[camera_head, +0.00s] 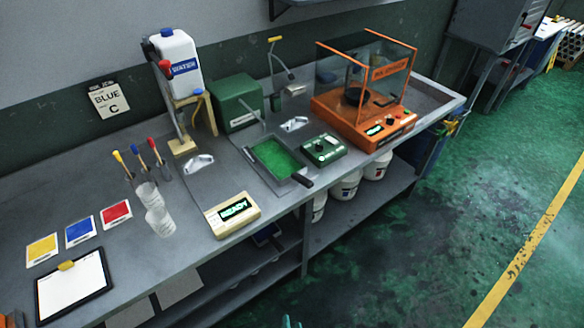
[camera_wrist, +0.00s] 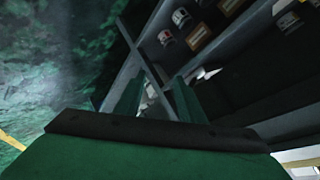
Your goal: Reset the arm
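My gripper (camera_wrist: 158,97) shows in the wrist view as two green fingers beyond a green body with a black edge. The fingers stand apart with nothing held between them. Past them the wrist view shows the underside and lower shelf of the workbench. In the head view only small teal tips, which look like my gripper (camera_head: 292,321), show at the bottom edge, in front of the bench. The rest of my arm is out of that view.
The grey workbench (camera_head: 215,182) carries a water jug (camera_head: 176,68), a green tray (camera_head: 273,158), a device reading READY (camera_head: 233,213), clear cups (camera_head: 159,221) and an orange machine (camera_head: 366,103). White buckets (camera_head: 345,185) stand underneath. The green floor (camera_head: 430,260) at right is clear.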

